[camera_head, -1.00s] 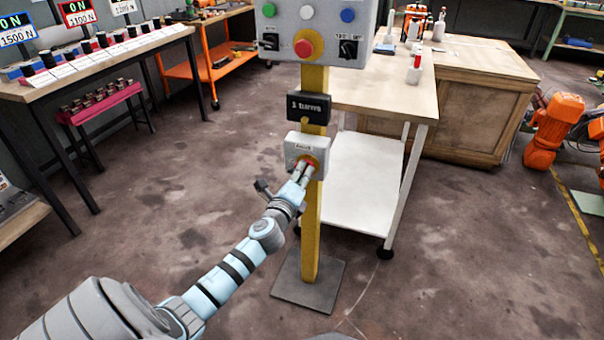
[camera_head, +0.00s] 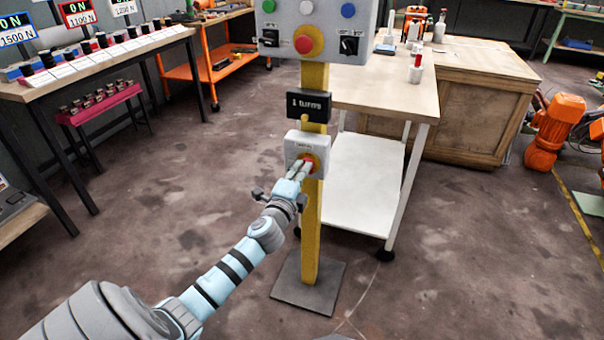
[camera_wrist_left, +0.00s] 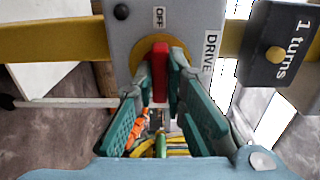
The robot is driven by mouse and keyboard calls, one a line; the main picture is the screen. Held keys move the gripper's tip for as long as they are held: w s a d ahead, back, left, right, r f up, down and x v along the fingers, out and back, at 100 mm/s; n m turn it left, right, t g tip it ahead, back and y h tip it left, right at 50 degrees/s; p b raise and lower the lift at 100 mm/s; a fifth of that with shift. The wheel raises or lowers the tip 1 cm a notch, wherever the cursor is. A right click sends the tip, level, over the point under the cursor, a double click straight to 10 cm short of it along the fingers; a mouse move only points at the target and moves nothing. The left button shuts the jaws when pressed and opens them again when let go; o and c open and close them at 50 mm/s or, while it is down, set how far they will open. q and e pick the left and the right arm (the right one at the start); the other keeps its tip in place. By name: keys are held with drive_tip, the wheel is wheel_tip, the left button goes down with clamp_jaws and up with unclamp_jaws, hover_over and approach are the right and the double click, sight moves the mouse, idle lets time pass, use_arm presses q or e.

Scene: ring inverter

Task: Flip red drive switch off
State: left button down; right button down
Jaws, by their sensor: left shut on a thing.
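The red drive switch (camera_wrist_left: 160,72) sits on a yellow disc on a grey box (camera_wrist_left: 190,18) with labels reading OFF and DRIVE. In the head view the box (camera_head: 293,146) is fixed to a yellow post, with the red switch (camera_head: 308,163) at its lower front. My left gripper (camera_head: 303,168) is at the switch. In the left wrist view the fingers of my left gripper (camera_wrist_left: 163,80) are on both sides of the red handle and closed on it. The handle points along the fingers. My right gripper is not in view.
A black sign reading "1 turns" (camera_head: 309,105) is above the switch box. Higher up is a grey panel with a red button (camera_head: 309,41) and several other controls. A white-shelved bench (camera_head: 366,185) stands behind the post.

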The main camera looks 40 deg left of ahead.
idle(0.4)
use_arm(q)
drive_tip(key=c, duration=1.6)
unclamp_jaws()
drive_tip(key=shift+c, duration=0.2)
drive_tip(key=shift+s, duration=0.1)
drive_tip(key=v, duration=1.2)
